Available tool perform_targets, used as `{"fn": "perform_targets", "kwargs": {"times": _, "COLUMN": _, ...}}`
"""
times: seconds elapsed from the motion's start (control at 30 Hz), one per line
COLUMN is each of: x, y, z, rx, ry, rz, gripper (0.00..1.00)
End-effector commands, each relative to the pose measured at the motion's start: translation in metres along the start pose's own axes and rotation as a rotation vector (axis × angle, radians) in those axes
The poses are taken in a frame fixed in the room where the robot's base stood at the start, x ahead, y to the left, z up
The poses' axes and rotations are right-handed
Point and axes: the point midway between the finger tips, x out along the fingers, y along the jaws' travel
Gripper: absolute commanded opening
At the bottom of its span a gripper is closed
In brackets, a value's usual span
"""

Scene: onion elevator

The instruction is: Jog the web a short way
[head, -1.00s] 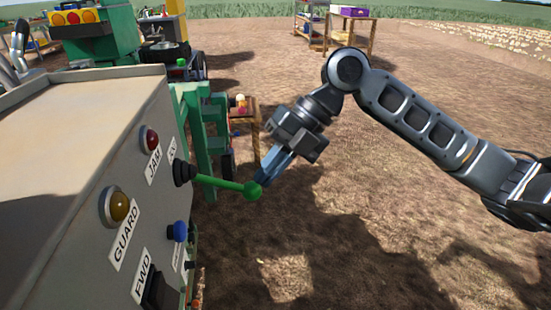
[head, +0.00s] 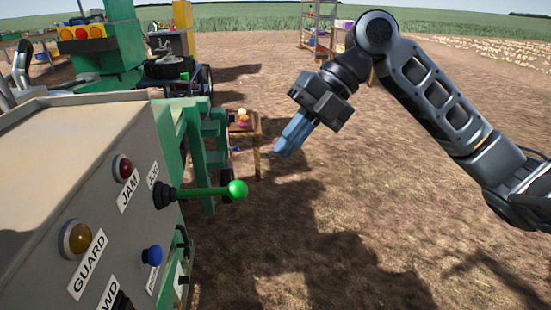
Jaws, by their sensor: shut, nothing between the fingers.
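The green jog lever (head: 205,191) with a round ball knob sticks out to the right from the grey control box (head: 85,175), near a small label that seems to read JOG (head: 154,174). My gripper (head: 280,153) is shut and empty, in the air to the right of and above the knob, clear of it. Its blue fingers point down and left. The web itself cannot be made out.
The box also carries a red JAM lamp (head: 123,168), an amber GUARD lamp (head: 76,239) and a blue button (head: 152,255). A green frame (head: 190,140) and a small wooden table (head: 246,127) stand behind. Open dirt lies to the right.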

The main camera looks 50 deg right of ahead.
Motion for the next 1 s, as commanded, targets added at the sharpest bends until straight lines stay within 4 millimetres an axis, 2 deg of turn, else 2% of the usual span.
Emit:
{"fn": "perform_targets", "kwargs": {"times": 0.1, "x": -0.012, "y": 0.001, "z": 0.001, "rx": 0.0, "ry": -0.001, "rz": 0.0, "gripper": 0.0}}
{"fn": "perform_targets", "kwargs": {"times": 0.23, "x": -0.017, "y": 0.001, "z": 0.0, "rx": 0.0, "ry": 0.0, "rz": 0.0, "gripper": 0.0}}
{"fn": "perform_targets", "kwargs": {"times": 1.0, "x": -0.018, "y": 0.001, "z": 0.0, "rx": 0.0, "ry": 0.0, "rz": 0.0, "gripper": 0.0}}
